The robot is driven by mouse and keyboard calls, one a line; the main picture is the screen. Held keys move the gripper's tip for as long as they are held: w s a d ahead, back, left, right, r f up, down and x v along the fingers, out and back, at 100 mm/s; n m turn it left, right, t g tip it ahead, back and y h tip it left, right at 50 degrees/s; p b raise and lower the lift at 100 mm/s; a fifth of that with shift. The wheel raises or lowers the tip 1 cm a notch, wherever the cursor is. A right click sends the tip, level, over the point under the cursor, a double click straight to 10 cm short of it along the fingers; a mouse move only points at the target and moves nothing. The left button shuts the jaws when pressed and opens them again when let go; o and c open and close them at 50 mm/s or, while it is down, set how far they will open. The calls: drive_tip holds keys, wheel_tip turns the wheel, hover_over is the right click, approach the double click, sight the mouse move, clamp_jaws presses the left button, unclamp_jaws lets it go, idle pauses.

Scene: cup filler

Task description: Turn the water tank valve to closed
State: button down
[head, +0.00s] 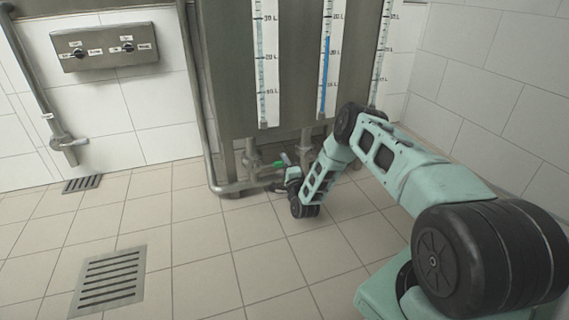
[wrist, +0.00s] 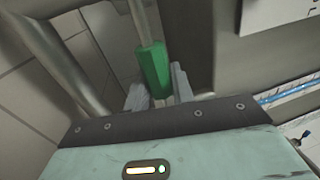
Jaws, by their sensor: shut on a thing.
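The water tank (head: 230,70) is a large grey metal tank with level gauges on its front. Its valve has a green handle (head: 279,163) low at the tank's bottom pipes. The green handle also shows in the wrist view (wrist: 153,70), where it stands between my two fingers. My gripper (wrist: 158,95) is shut on the green handle. In the head view my gripper is small and partly hidden by my own arm. The valve body behind the handle is hard to make out, so I cannot tell its exact setting.
A control box (head: 104,47) with two knobs hangs on the tiled wall at the left. A wall pipe with a tap (head: 68,142) stands at the far left. Floor drains (head: 110,280) lie in the tiled floor, which is otherwise clear.

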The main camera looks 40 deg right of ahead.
drive_tip(key=shift+s+a+f, duration=0.1)
drive_tip(key=shift+f, duration=0.15)
drive_tip(key=c, duration=1.2)
unclamp_jaws()
drive_tip(key=shift+c, duration=0.2)
drive_tip(key=shift+r, duration=0.1)
drive_tip(key=shift+s+a+p, duration=0.1)
drive_tip(key=shift+s+p, duration=0.35)
drive_tip(key=shift+s, duration=0.05)
drive_tip(key=p+v, duration=0.7)
drive_tip(key=v, duration=0.9)
drive_tip(key=shift+s, duration=0.1)
